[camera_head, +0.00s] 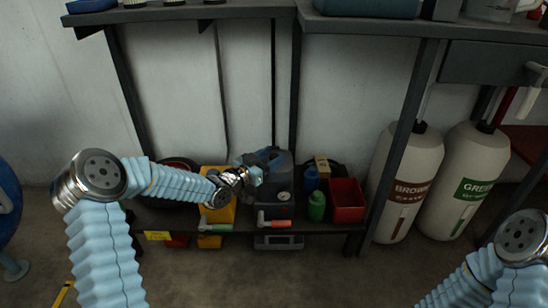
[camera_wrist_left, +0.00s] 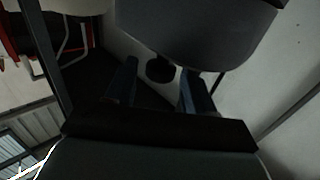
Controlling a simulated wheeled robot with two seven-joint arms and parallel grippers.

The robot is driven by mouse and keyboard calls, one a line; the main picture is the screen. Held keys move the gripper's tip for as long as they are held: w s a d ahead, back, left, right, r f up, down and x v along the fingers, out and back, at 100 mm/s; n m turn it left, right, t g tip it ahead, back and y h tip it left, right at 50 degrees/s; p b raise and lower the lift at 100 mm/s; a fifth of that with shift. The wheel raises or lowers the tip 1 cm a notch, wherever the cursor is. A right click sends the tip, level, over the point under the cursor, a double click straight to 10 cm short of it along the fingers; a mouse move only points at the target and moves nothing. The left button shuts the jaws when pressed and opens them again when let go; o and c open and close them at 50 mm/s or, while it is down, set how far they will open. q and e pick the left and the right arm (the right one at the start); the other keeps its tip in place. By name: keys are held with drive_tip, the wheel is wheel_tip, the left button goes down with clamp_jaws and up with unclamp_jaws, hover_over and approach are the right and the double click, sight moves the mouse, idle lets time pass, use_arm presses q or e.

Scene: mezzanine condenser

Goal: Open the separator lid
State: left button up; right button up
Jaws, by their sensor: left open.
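A dark grey box-shaped unit (camera_head: 283,192), apparently the separator, stands on the low shelf under the bench, with a small round dial on its front. My left gripper (camera_head: 258,175) is at its upper left, in front of blue parts at its top. Whether it touches the unit cannot be told. In the left wrist view, the two fingers of my left gripper (camera_wrist_left: 159,89) are apart with nothing clearly between them. A dark grey rounded body (camera_wrist_left: 200,30) fills the top there, with a small black knob-like part (camera_wrist_left: 160,69) below it. The lid's outline is not clear. My right gripper is out of view.
On the shelf (camera_head: 340,227) a yellow container (camera_head: 222,214) stands left of the unit. A green bottle (camera_head: 317,206) and a red bin (camera_head: 347,200) stand right. Red-handled (camera_head: 276,223) and green-handled (camera_head: 216,228) valves sit in front. Two white tanks (camera_head: 405,178) stand further right.

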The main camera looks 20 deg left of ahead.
use_arm(q)
drive_tip(key=shift+w+d, duration=0.35)
drive_tip(key=shift+w, duration=0.3)
clamp_jaws()
